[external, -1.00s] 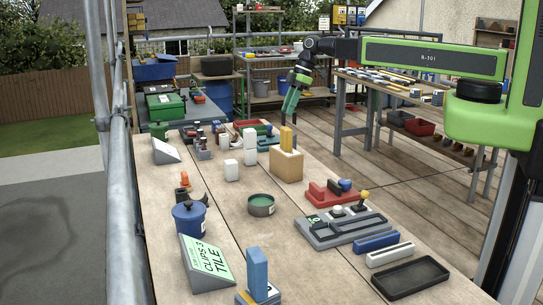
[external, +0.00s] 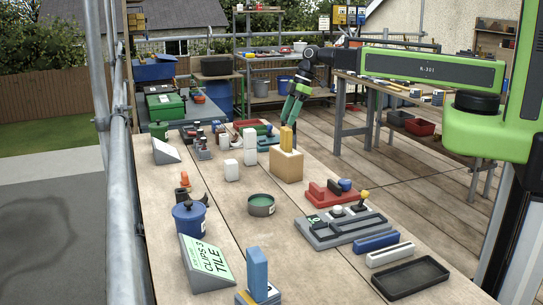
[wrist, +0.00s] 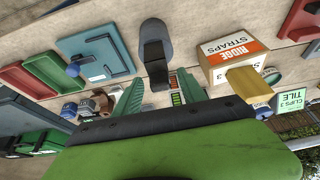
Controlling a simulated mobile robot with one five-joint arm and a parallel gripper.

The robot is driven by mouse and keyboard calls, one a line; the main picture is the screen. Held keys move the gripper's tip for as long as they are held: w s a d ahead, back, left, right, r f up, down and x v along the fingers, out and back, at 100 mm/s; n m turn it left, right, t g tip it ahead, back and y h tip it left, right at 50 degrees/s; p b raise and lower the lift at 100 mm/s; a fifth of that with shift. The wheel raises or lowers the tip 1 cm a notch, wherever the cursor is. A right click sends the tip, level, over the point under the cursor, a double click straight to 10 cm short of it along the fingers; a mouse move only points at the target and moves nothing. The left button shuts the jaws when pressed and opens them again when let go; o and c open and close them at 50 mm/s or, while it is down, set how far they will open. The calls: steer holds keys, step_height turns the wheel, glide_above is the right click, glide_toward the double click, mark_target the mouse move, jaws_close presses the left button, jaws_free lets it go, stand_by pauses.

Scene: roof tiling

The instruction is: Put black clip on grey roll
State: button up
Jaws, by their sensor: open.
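My gripper (external: 291,112) hangs above the far part of the bench, beyond the wooden box, in the external view. In the wrist view its two green fingers (wrist: 158,98) are spread apart with nothing clasped between them. A dark grey rounded piece (wrist: 155,33), which looks like the grey roll, lies ahead of the fingers. A black block-like piece (wrist: 156,72), possibly the black clip, shows at its near end, in line with the gap. Whether they touch is unclear. I cannot pick out either piece surely in the external view.
A Ridge Straps box (wrist: 232,50) with a yellow piece stands to the right in the wrist view. A blue plate with a knob (wrist: 98,55) and red and green trays (wrist: 50,75) lie left. In the external view, a blue pot (external: 189,222) stands nearer on the bench.

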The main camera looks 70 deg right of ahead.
steer(key=shift+r+p, duration=0.5)
steer(key=p+v, duration=1.1)
steer(key=v, duration=0.1)
steer(key=s+a+f+m+g+h, duration=0.2)
steer(key=s+a+m+g+h, duration=0.1)
steer(key=s+m, duration=0.5)
steer(key=shift+s+a+f+m+b, duration=0.3)
steer(key=shift+a+m, duration=0.2)
steer(key=shift+a, duration=0.4)
step_height(320, 180, down, 10)
steer(key=b, duration=0.9)
steer(key=shift+r+b, duration=0.2)
steer(key=shift+b, duration=0.15)
